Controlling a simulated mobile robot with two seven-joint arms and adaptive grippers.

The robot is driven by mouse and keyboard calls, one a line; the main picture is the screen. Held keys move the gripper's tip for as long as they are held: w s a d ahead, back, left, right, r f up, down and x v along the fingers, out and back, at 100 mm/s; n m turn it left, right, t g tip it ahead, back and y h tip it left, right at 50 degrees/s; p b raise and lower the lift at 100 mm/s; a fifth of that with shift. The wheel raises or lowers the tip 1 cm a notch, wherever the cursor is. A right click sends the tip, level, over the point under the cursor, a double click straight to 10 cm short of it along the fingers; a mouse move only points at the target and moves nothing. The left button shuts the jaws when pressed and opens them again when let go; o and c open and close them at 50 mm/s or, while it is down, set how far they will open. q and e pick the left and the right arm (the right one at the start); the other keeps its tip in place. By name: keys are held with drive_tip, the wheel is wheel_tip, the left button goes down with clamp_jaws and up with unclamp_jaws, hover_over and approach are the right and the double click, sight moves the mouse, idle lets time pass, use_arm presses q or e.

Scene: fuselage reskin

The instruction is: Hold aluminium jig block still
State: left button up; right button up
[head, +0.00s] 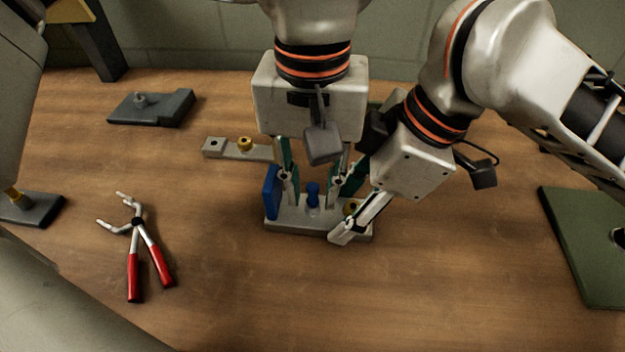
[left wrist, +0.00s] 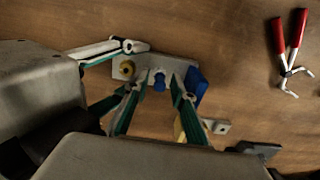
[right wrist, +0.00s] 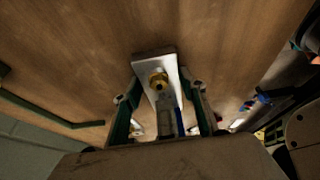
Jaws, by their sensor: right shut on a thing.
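The aluminium jig block (head: 290,225) lies flat on the wooden table, with a blue peg (head: 313,192) upright near its middle, a brass fitting (left wrist: 127,68) toward one end and a blue plate (head: 271,192) standing at its left end. My right gripper (head: 350,212) is shut on the block's right end. In the right wrist view its fingers lie on either side of the block (right wrist: 160,72). My left gripper (head: 312,198) points down over the block, fingers spread on either side of the peg. The left fingertips' contact with the block is unclear.
Red-handled pliers (head: 137,245) lie on the left. A metal strip with a brass knob (head: 228,149) lies behind the block, partly hidden. A dark grey plate (head: 152,107) is at back left and a green plate (head: 585,245) at far right. The table in front is clear.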

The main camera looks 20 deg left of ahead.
use_arm(q)
drive_tip(key=shift+r, duration=0.1)
idle(0.3)
drive_tip(key=shift+r, duration=2.45)
use_arm(e)
drive_tip(key=o, duration=1.6)
drive_tip(key=shift+c, duration=0.2)
